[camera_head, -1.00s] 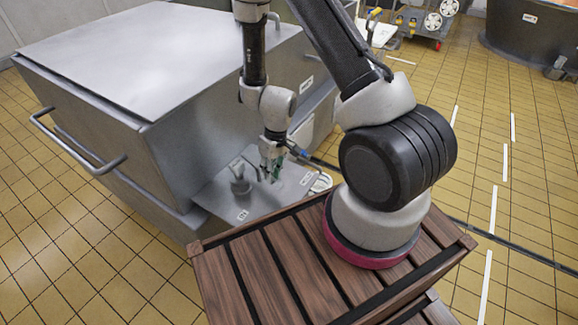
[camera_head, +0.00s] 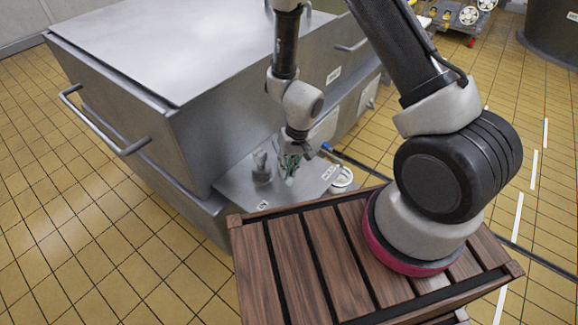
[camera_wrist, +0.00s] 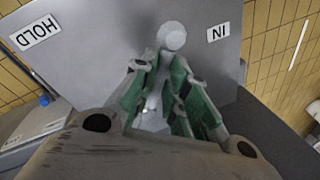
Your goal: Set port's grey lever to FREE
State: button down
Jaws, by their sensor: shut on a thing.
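The port's metal plate (camera_head: 235,190) juts out low at the vat's foot. It bears an "IN" label (camera_wrist: 218,33) and a "HOLD" label (camera_wrist: 37,32); I can read no FREE label. My gripper (camera_head: 290,168) is low over the plate, its green-padded fingers (camera_wrist: 160,90) shut on a pale grey part, which I take for the grey lever (camera_wrist: 152,105). A round grey knob (camera_wrist: 172,35) shows just beyond the fingertips. A grey post (camera_head: 262,168) stands left of my gripper in the head view. The fingers hide how these parts join.
The big grey vat (camera_head: 190,45) with a side handle (camera_head: 100,125) stands behind and left of the plate. A white ring-shaped thing (camera_head: 342,178) lies right of the plate. A cart (camera_head: 455,15) stands far back. Tiled floor (camera_head: 60,230) is clear at left.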

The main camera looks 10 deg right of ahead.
jog(key=c, duration=1.4)
grip_release()
jog(key=shift+c, duration=0.2)
notch_tip(320, 180, up, 12)
jog(key=d, duration=0.2)
jog(key=shift+d, duration=0.15)
jog(key=shift+w+f, duration=0.1)
